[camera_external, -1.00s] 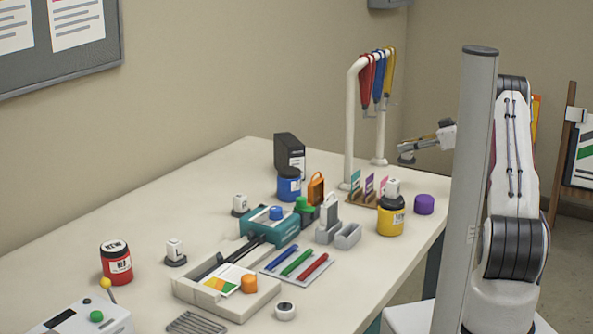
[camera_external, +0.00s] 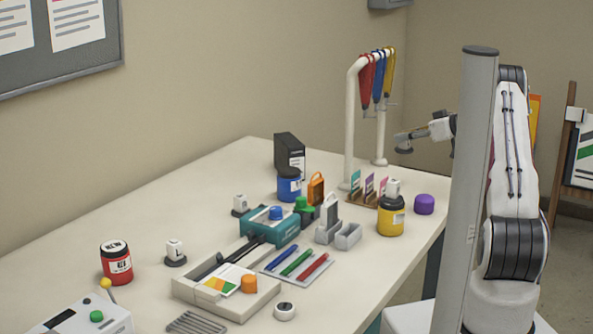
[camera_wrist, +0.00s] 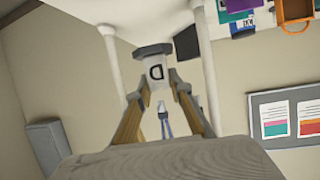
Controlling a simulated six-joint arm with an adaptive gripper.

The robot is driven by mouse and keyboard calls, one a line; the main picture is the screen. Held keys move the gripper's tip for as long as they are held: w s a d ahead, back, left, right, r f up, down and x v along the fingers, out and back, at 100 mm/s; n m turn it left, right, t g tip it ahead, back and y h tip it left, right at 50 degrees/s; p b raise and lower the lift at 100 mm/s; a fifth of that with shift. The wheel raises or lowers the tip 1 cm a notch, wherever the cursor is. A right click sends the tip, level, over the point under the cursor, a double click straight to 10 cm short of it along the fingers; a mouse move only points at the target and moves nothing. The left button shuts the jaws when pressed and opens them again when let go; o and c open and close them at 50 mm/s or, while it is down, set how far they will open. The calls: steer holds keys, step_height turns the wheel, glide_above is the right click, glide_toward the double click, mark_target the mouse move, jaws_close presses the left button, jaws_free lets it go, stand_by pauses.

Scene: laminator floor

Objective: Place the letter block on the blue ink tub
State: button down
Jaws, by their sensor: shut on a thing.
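In the wrist view the block (camera_wrist: 157,73) shows a black letter D between the fingertips (camera_wrist: 160,80). The blue ink tub (camera_external: 289,188) stands upright towards the back of the table, in front of a black box, with nothing on its lid. The tub, with its label, appears to show at the top of the wrist view (camera_wrist: 243,29). My gripper is well apart from it.
A white rack (camera_external: 350,125) with hanging coloured tools stands between my gripper and the blue tub. A yellow tub (camera_external: 390,220) carries a white block. An orange-framed item (camera_external: 316,188), a teal device (camera_external: 270,228) and a card holder (camera_external: 364,197) crowd near the blue tub.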

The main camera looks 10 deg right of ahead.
mark_target(398, 150)
steer(key=shift+w+a+r+m+t+h, duration=0.15)
steer(key=shift+a+r+m+t+h, duration=0.2)
steer(key=shift+r+m+h, duration=0.15)
steer(key=shift+w+a+r+m+t+h, duration=0.15)
steer(key=shift+a+r+m+t+h, duration=0.2)
steer(key=shift+r, duration=0.2)
steer(key=shift+s+a+r+m+t+h, duration=0.25)
steer(key=shift+a+m+h, duration=0.1)
steer(key=shift+m+h, duration=0.15)
steer(key=shift+s+a+r+m+t+h, duration=0.15)
steer(key=shift+s+a+m+h, duration=0.15)
steer(key=shift+m+h, duration=0.15)
steer(key=s+a+m+h, duration=0.3)
steer(key=s+a, duration=0.8)
steer(key=a, duration=0.1)
steer(key=w+a+r+n+g+y, duration=0.1)
steer(key=w+a+n+y, duration=0.3)
steer(key=a, duration=0.6)
steer(key=w+a+r+n+g+y, duration=0.2)
steer(key=w+a+r+n+y, duration=0.1)
steer(key=w+a, duration=0.6)
steer(key=shift+a+r+n+y, duration=0.15)
steer(key=shift+a+n+y, duration=0.35)
steer(key=shift+a, duration=0.4)
